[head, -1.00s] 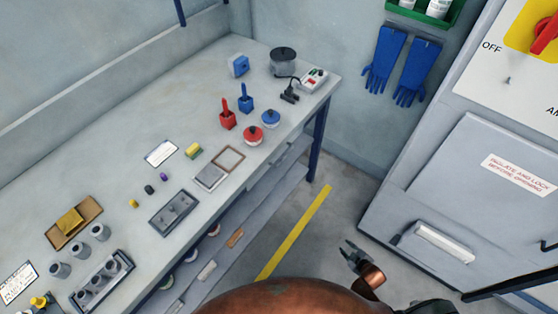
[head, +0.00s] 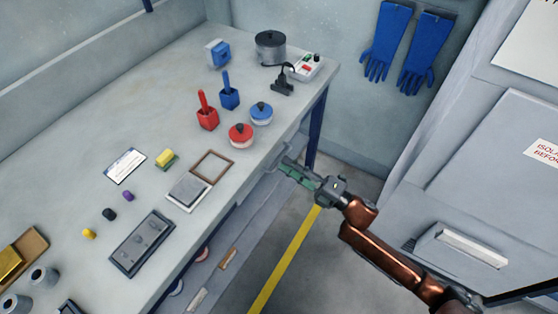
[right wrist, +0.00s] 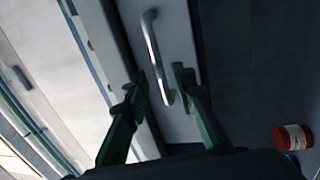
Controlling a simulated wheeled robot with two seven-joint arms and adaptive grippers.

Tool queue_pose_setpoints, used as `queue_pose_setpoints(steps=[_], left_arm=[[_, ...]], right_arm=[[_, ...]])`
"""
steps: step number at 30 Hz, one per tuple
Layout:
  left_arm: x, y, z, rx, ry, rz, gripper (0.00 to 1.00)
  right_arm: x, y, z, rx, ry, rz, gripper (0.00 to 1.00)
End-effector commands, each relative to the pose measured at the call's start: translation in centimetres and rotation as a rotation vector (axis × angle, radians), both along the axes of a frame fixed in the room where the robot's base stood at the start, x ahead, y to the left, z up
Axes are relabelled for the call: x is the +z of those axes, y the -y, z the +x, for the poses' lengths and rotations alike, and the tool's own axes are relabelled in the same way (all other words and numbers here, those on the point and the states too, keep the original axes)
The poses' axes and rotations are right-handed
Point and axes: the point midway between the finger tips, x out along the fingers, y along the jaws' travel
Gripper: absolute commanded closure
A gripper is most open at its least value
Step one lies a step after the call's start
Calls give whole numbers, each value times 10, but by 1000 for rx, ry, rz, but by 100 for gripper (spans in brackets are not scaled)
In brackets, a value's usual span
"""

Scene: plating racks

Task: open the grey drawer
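The grey drawer's front (right wrist: 181,122) fills the middle of the right wrist view, with a bar handle (right wrist: 151,38) on it. My right gripper (right wrist: 160,82) is open, with one finger on each side of the handle's near end; I cannot tell whether they touch it. In the head view my right gripper (head: 287,168) is at the front edge of the workbench (head: 210,245), below the top, near its right end. My left gripper is not in view.
The bench top carries a red-lidded pot (head: 241,136), a blue-lidded pot (head: 261,113) and a square frame (head: 213,165) near the gripper. A grey cabinet (head: 480,170) stands at the right. Floor with a yellow line (head: 285,262) lies between. A red container (right wrist: 292,138) shows in the wrist view.

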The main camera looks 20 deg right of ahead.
Motion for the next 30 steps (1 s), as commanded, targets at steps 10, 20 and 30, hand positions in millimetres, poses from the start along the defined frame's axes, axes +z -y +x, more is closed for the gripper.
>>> queue_pose_setpoints(steps=[10,20,30], left_arm=[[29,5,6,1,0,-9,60],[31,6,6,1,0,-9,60],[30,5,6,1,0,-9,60]], right_arm=[[4,-19,26,-2,-3,1,75],[5,-20,27,-2,-3,1,80],[5,-20,27,-2,-3,1,100]])
